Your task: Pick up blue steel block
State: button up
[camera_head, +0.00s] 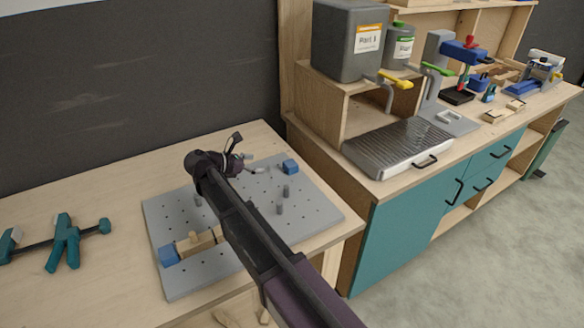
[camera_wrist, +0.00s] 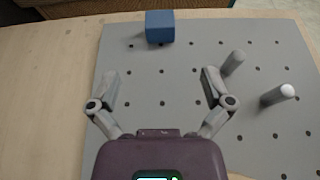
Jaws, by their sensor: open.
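A blue block (camera_head: 290,167) sits near the far right corner of the grey pegboard (camera_head: 320,207). It appears to be the blue block (camera_wrist: 160,26) at the top of the wrist view, ahead of my gripper. A second blue block (camera_head: 168,255) is at the board's near left side, beside a wooden piece. My gripper (camera_head: 248,157) is over the far part of the board, left of the first block. In the wrist view my gripper (camera_wrist: 160,75) has its fingers spread wide, with nothing between them. The block lies beyond the fingertips, apart from them.
Grey pegs (camera_wrist: 278,94) stand on the board to the right of the block in the wrist view. A teal clamp (camera_head: 65,243) lies on the table at left. A cabinet with a drip tray (camera_head: 397,150) adjoins at right. A dark wall stands behind.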

aim_at(287, 165)
jog(key=shift+w+d+f, duration=0.1)
jog(key=shift+w+d, duration=0.05)
jog(key=shift+b+x, duration=1.7)
jog(key=shift+x, duration=2.55)
jog(key=shift+f+b+x, duration=0.15)
jog(key=shift+b+x, duration=0.35)
jog(key=shift+x, duration=0.4)
jog(key=shift+f+b+x, duration=0.2)
jog(key=shift+b+x, duration=0.25)
jog(key=shift+x, duration=0.5)
jog(key=shift+w+d+f, duration=0.2)
jog(key=shift+w+d, duration=0.05)
jog(key=shift+d, duration=0.25)
